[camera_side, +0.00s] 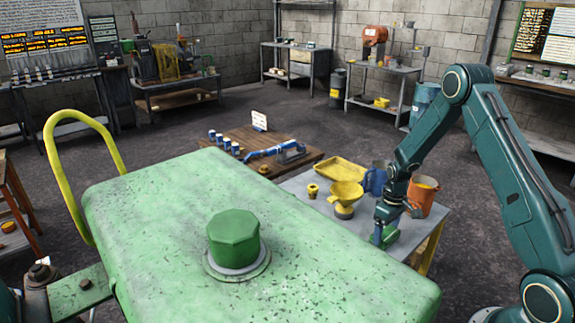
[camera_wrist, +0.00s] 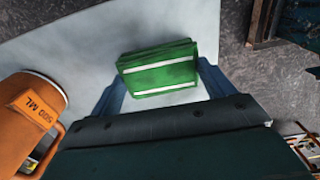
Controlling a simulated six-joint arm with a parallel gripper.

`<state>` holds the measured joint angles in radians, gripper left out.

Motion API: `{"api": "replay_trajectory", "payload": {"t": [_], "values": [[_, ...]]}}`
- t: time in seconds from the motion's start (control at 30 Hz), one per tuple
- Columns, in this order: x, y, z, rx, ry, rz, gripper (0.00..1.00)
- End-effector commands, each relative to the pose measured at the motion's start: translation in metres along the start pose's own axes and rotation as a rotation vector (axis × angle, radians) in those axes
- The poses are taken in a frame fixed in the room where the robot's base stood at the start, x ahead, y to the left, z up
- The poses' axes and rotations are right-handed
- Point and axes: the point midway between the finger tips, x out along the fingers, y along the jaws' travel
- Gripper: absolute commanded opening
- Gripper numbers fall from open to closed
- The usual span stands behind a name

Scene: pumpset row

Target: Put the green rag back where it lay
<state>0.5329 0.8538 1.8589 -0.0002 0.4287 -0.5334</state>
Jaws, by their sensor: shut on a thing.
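My gripper (camera_wrist: 158,88) is shut on the green rag (camera_wrist: 158,70), a folded green cloth with white stripes, held between the two blue fingers. In the side view the green rag (camera_side: 383,237) shows below my gripper (camera_side: 385,222), low over the front part of the pale grey table (camera_side: 405,240). I cannot tell whether the rag touches the table top. The lower edge of the rag is partly hidden behind the green tank in the side view.
An orange measuring jug (camera_side: 422,195) stands close to my gripper, with a blue jug (camera_side: 375,180), a yellow funnel (camera_side: 345,196) and a yellow tray (camera_side: 340,170) nearby. The large green tank (camera_side: 150,230) with its green cap (camera_side: 233,238) fills the foreground.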

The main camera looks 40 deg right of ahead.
Motion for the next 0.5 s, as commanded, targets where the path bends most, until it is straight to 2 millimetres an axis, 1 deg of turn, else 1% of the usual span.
{"api": "replay_trajectory", "payload": {"t": [0.37,0.4,0.5], "values": [[0.0026,0.0001,-0.0001,0.0,0.0,0.0,0.56],[0.0031,0.0001,-0.0001,0.0,0.0,0.0,0.83],[0.0028,0.0001,-0.0001,0.0,0.0,0.0,1.0]]}}
